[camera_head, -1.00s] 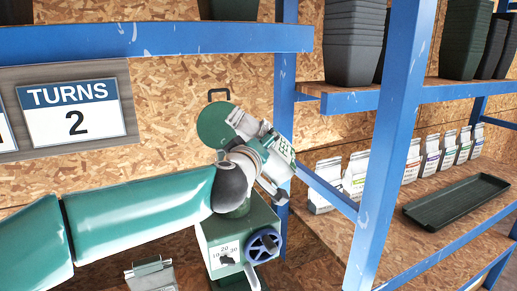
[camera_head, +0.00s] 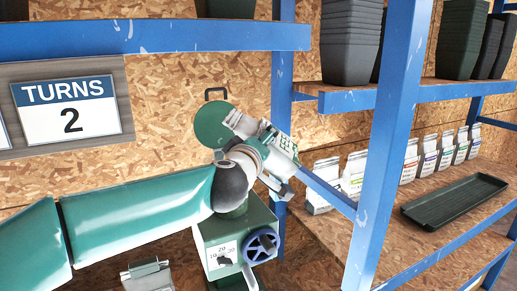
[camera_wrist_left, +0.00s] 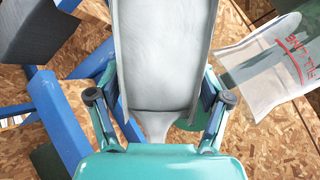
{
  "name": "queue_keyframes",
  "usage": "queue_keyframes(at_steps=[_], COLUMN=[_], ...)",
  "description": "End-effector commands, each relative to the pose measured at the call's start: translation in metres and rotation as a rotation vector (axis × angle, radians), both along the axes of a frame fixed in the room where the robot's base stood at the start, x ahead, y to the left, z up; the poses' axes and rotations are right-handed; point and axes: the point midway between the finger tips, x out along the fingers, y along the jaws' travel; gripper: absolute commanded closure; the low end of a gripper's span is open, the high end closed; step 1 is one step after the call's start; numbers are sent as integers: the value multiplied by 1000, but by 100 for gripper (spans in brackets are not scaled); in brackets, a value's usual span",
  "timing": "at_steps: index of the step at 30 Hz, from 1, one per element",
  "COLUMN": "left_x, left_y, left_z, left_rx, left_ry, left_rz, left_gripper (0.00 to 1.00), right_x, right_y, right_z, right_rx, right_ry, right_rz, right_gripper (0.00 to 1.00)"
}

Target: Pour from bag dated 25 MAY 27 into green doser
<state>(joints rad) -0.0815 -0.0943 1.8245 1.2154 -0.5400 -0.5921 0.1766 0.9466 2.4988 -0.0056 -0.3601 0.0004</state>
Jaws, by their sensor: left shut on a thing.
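My left gripper (camera_head: 280,165) is at the end of the teal arm, over the green doser (camera_head: 232,236). In the left wrist view the gripper (camera_wrist_left: 160,115) is shut on a pale bag (camera_wrist_left: 165,50), with one finger at each side. In the head view, the pale part of the bag (camera_head: 243,123) shows beyond the wrist, tilted. No date is readable on it, and its mouth and any flow are hidden. The doser has a dial marked 10, 20, 30, a blue handwheel (camera_head: 261,246) and a raised round green lid (camera_head: 213,127). My right gripper is out of view.
Several white bags (camera_head: 410,161) stand on the right shelf behind a dark green tray (camera_head: 455,200). Blue shelf posts (camera_head: 384,150) rise close to the right of the gripper. A "TURNS 2" sign (camera_head: 70,112) hangs at left.

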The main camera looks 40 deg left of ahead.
Motion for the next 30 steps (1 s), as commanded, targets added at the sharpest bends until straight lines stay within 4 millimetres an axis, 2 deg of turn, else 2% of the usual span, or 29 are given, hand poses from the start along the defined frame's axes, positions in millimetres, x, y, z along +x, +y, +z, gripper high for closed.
queue_keyframes(at_steps=[19, 30], left_x=[0, 0], left_y=[0, -1], left_z=[2, -9], left_rx=[1, -24], left_ry=[-4, -21], left_rz=[1, 1], left_gripper=[89, 89], right_x=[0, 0], right_y=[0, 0], right_z=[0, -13], right_rx=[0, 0], right_ry=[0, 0], right_rz=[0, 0], right_gripper=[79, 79])
